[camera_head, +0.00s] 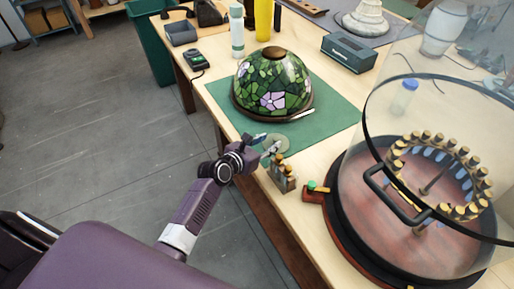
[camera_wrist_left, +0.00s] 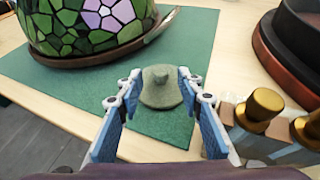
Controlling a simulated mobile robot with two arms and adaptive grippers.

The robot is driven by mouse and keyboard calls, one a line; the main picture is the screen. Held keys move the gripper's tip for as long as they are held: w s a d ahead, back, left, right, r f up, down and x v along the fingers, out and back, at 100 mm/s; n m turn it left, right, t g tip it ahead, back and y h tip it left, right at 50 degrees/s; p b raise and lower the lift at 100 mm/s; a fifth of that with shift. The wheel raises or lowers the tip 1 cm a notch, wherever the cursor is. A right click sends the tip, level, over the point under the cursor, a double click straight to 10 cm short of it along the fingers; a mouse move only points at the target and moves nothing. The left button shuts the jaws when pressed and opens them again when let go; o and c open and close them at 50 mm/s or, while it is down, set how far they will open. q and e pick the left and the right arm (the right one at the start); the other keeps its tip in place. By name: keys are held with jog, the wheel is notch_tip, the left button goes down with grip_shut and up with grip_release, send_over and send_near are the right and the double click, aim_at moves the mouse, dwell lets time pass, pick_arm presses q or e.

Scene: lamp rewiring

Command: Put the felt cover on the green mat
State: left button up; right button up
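The felt cover (camera_wrist_left: 161,92) is a grey-green disc with a small knob on top. It lies at the front part of the green mat (camera_wrist_left: 165,128) in the left wrist view. In the head view the cover (camera_head: 276,143) shows partly behind my left gripper (camera_head: 267,143), near the front corner of the mat (camera_head: 335,110). My left gripper also shows in the left wrist view (camera_wrist_left: 158,98), with its blue-padded fingers spread apart. The cover is between and just beyond the fingertips, and the fingers do not appear closed on it. My right gripper is not in view.
A stained-glass lampshade (camera_head: 272,85) stands on the mat behind the cover. Gold-capped bottles (camera_head: 282,177) stand close to the right of my left gripper. A large glass dome with a dark handle (camera_head: 385,195) fills the right side of the bench. The floor at left is clear.

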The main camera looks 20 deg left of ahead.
pick_arm(q)
jog(key=v, duration=0.7)
jog(key=shift+s, duration=0.1)
jog(key=shift+s+a+r, duration=0.15)
jog(key=shift+s+r, duration=0.1)
jog(key=shift+s, duration=0.15)
jog(key=shift+s+f, duration=0.1)
